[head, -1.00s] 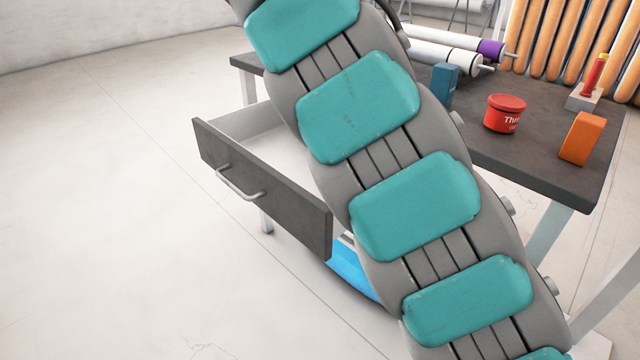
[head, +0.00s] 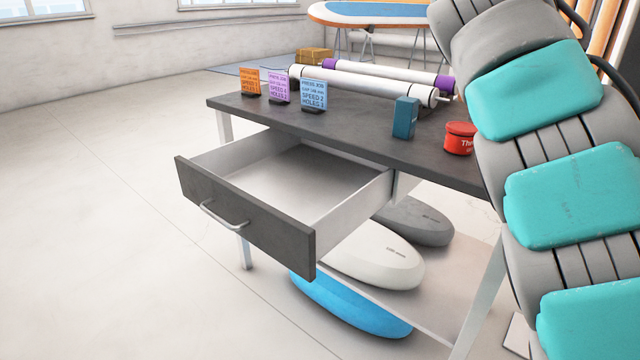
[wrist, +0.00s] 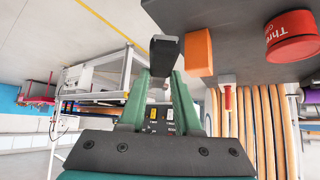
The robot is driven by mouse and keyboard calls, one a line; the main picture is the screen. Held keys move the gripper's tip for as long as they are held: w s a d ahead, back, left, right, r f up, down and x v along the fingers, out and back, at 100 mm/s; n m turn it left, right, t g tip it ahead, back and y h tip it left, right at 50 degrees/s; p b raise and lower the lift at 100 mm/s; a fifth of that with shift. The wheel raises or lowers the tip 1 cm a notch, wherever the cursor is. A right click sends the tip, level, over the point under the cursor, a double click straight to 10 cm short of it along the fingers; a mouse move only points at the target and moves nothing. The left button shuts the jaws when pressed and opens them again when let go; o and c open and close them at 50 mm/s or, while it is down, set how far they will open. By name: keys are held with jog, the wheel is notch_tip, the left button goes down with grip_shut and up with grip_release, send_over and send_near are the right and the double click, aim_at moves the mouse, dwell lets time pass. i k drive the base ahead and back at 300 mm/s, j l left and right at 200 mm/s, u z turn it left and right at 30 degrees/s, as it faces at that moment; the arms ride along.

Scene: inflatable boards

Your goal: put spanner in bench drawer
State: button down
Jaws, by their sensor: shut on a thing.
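The bench drawer (head: 243,222) is pulled well out from under the dark bench top (head: 350,133) in the head view. Its pale inside looks empty. My gripper (wrist: 163,78) shows only in the wrist view, its green fingers closed on a dark, blunt-ended thing, which I take to be the spanner (wrist: 165,52). Only its near end shows clearly; the rest is hidden or foreshortened. In the head view my arm fills the right side, and the gripper and spanner are out of frame.
On the bench top stand several cards (head: 313,94), a blue block (head: 405,117), a red tub (head: 459,138) and white rolls (head: 370,82). An orange block (wrist: 199,52) shows in the wrist view. Boards (head: 365,258) lie below. The floor left of the drawer is clear.

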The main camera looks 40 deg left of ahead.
aim_at(314, 199)
jog(key=k+j, duration=0.1)
jog(key=j, duration=0.45)
jog(key=j+z, duration=0.1)
jog(key=j, duration=0.45)
jog(key=k+j, duration=0.15)
jog(key=j, duration=0.4)
jog(key=k+j+z, duration=0.1)
jog(key=j, duration=0.45)
jog(key=k+j, duration=0.1)
jog(key=j, duration=1.05)
jog(key=k+j, duration=0.15)
jog(key=j, duration=0.45)
jog(key=k+j, duration=0.1)
jog(key=j, duration=0.45)
jog(key=i+l, duration=0.1)
jog(key=i, duration=0.25)
